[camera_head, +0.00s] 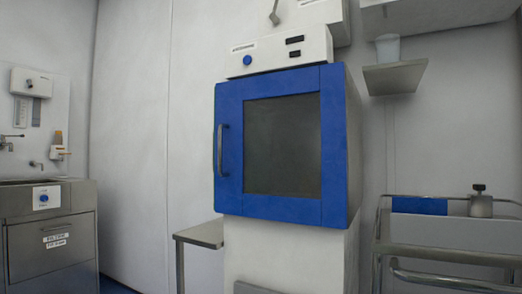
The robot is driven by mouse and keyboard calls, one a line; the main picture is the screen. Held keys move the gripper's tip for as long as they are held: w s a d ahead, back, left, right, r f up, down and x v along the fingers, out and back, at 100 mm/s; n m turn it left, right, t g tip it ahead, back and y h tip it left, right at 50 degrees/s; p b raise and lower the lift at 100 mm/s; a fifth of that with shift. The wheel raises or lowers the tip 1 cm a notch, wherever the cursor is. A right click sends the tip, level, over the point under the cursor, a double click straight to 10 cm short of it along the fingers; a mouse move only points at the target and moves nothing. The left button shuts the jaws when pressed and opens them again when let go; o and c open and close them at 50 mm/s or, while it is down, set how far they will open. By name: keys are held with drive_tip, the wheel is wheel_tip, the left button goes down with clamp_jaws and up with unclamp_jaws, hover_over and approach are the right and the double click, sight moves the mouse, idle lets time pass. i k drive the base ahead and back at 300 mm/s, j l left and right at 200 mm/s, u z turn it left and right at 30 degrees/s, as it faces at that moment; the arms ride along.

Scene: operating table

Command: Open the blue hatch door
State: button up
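The blue hatch door (270,204) is in the middle of the head view, on the front of a white cabinet. It has a thick blue frame around a dark grey window (283,145). A vertical metal bar handle (221,150) is on the left side of the frame. The door appears shut, with its frame flush on the cabinet. My gripper is not in view.
A white control box (276,52) with a blue knob sits on the cabinet. A metal side table (202,234) stands at its lower left. A metal trolley (445,255) is at the right. A steel sink unit (50,235) is at far left. A shelf (394,78) juts out at upper right.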

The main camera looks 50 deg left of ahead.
sight(231, 197)
drive_tip(key=u, duration=1.65)
